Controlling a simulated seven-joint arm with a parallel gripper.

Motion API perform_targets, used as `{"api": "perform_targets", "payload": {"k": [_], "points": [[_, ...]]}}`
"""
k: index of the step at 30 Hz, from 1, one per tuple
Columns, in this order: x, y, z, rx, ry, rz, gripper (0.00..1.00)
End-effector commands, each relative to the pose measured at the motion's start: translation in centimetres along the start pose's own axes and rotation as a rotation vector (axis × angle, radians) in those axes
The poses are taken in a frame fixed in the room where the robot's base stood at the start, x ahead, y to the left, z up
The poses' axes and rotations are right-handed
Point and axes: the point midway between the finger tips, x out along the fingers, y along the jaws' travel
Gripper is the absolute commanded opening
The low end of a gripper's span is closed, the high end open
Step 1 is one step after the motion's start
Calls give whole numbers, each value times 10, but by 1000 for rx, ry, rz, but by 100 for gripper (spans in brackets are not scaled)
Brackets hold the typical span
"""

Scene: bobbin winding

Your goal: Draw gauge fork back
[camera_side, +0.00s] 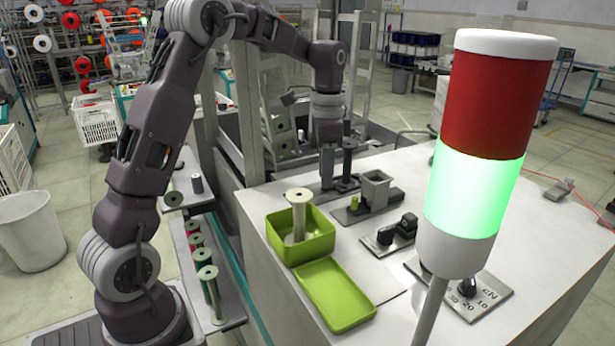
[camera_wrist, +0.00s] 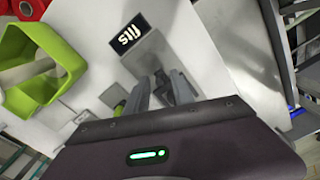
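My gripper (camera_side: 328,172) points down at the back of the white bench, low over a dark plate (camera_side: 318,190), just left of a dark upright spool-like post (camera_side: 348,158). In the wrist view the two grey fingers (camera_wrist: 163,92) reach down beside a grey block (camera_wrist: 150,58). A narrow grey part seems to lie between them, but I cannot make out the gauge fork or whether the fingers are closed on it.
A green open box (camera_side: 302,240) with a pale bobbin (camera_side: 298,215) standing in it and its green lid (camera_side: 335,294) are at the front left. A grey block fixture (camera_side: 375,190), a black clamp (camera_side: 398,230) and a dial plate (camera_side: 468,290) stand to the right. The signal lamp (camera_side: 474,195) glows green.

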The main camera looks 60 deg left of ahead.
Motion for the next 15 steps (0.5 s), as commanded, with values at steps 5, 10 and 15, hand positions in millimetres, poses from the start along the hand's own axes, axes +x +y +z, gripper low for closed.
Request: {"api": "perform_targets", "payload": {"k": [5, 10, 15], "points": [[-1, 0, -1, 0, 2, -2, 25], [-2, 0, -1, 0, 2, -2, 0], [-2, 0, 0, 0, 2, -2, 0]]}}
